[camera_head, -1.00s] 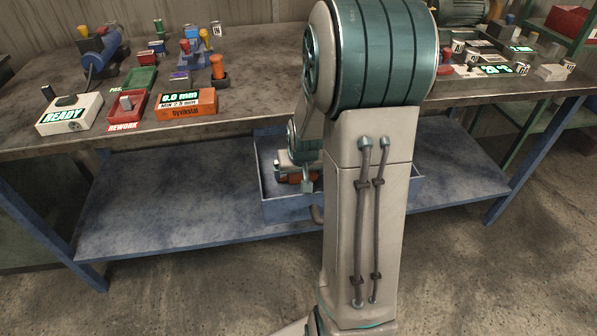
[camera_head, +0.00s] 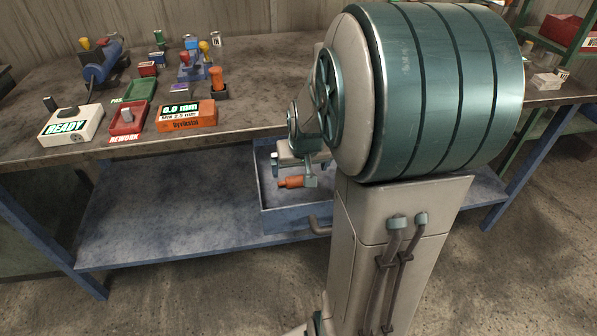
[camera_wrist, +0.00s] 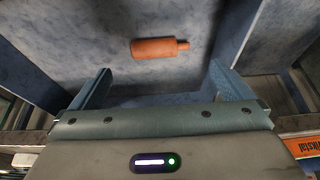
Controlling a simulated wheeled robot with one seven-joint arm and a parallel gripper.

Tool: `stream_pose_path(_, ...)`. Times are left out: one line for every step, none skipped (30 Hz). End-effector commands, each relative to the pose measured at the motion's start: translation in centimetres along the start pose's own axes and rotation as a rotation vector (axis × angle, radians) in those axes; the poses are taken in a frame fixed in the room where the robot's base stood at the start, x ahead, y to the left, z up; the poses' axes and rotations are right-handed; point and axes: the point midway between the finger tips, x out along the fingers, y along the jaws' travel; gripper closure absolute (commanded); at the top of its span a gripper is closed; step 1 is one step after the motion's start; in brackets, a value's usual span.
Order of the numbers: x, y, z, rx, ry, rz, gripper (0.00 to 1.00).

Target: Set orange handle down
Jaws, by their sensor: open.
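An orange handle (camera_head: 292,182) with a narrower neck lies in the blue open-topped bin (camera_head: 262,200) on the lower shelf. In the wrist view the handle (camera_wrist: 155,47) lies on its side on the bin's grey-blue floor, its neck pointing right. My gripper (camera_head: 310,178) is at the bin, partly hidden by my arm. In the wrist view my gripper's jaws (camera_wrist: 162,82) are wide apart with nothing between them, and the handle is beyond the fingertips, apart from them.
The bench above holds a READY box (camera_head: 72,126), a red REWORK tray (camera_head: 128,120), a green tray (camera_head: 140,90) and an orange gauge (camera_head: 186,115). Another orange-topped piece (camera_head: 217,80) stands in a dark holder. The lower shelf (camera_head: 170,210) is clear left of the bin.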

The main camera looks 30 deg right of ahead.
Motion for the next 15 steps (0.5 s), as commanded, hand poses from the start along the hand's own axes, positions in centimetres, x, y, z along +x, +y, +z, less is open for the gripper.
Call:
stream_pose_path(-0.8, 0.0, -0.1, -0.001, 0.004, 0.0, 0.0)
stream_pose_path(-1.1, 0.0, -0.1, -0.001, 0.002, 0.0, 0.0)
stream_pose_path(-1.5, 0.0, -0.1, 0.0, 0.002, 0.0, 0.0)
stream_pose_path(-1.7, 0.0, -0.1, 0.0, 0.002, 0.0, 0.0)
stream_pose_path(-1.9, 0.0, -0.1, 0.0, 0.002, 0.0, 0.0)
stream_pose_path(-2.1, -0.1, 0.0, -0.001, 0.0, 0.0, 0.0)
stream_pose_path(-2.3, -0.2, 0.1, -0.003, -0.002, -0.001, 0.0)
stream_pose_path(-2.5, -0.4, 0.3, -0.008, -0.004, -0.003, 0.0)
stream_pose_path(-3.0, -0.8, 0.7, -0.017, -0.01, -0.007, 0.0)
stream_pose_path(-3.4, -1.3, 1.2, -0.028, -0.018, -0.011, 0.0)
stream_pose_path(-4.0, -1.9, 1.8, -0.041, -0.026, -0.017, 0.0)
stream_pose_path(-4.8, -2.8, 2.7, -0.061, -0.041, -0.025, 0.0)
stream_pose_path(-5.4, -3.4, 3.6, -0.079, -0.055, -0.031, 0.0)
stream_pose_path(-6.1, -4.1, 4.6, -0.097, -0.07, -0.038, 0.0)
stream_pose_path(-7.0, -4.9, 6.0, -0.122, -0.089, -0.047, 0.0)
